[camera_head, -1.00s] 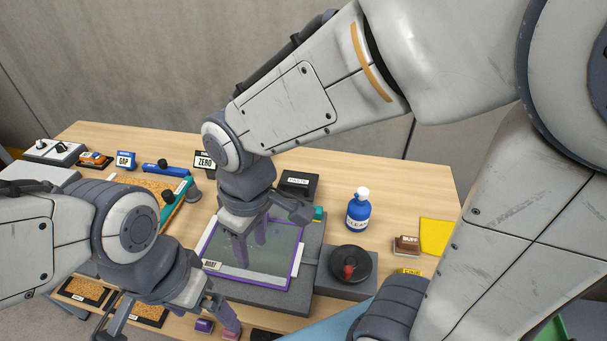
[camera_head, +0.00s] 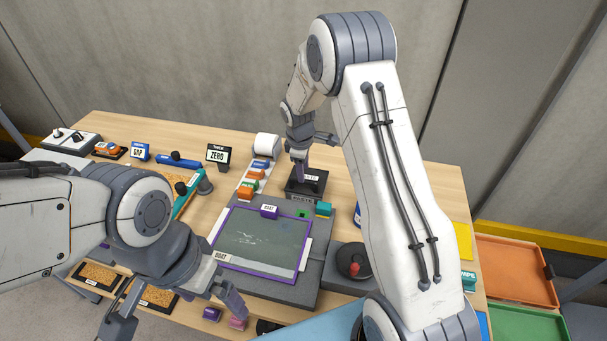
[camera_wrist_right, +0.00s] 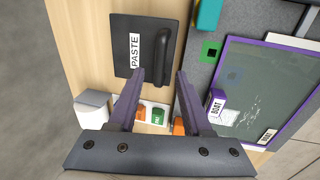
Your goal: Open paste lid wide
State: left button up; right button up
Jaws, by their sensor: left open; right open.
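The black paste box (camera_head: 304,188) with a white PASTE label stands at the back middle of the table. In the right wrist view its lid (camera_wrist_right: 122,55) lies flat, with a raised black handle bar (camera_wrist_right: 160,54) along one side. My right gripper (camera_head: 299,172) is over the box in the head view. In the right wrist view its two purple fingers (camera_wrist_right: 157,78) are apart, with the handle between and just beyond their tips; contact is not visible. My left gripper (camera_head: 175,312) is open and empty over the table's front left.
A purple-framed screen marked BOAT (camera_head: 262,243) lies on a grey platform before the box. A white roll (camera_head: 266,146) and several coloured pieces stand left of the box. A black round dish (camera_head: 350,262) with a red knob is right.

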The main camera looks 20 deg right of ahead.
jog(key=shift+w+d+f+p, duration=0.15)
jog(key=shift+w+f+p, duration=0.05)
jog(key=shift+f, duration=0.9)
jog(key=shift+w+d+f+p, duration=0.1)
jog(key=shift+w+f+p, duration=0.1)
jog(key=shift+f, duration=0.85)
grip_shut()
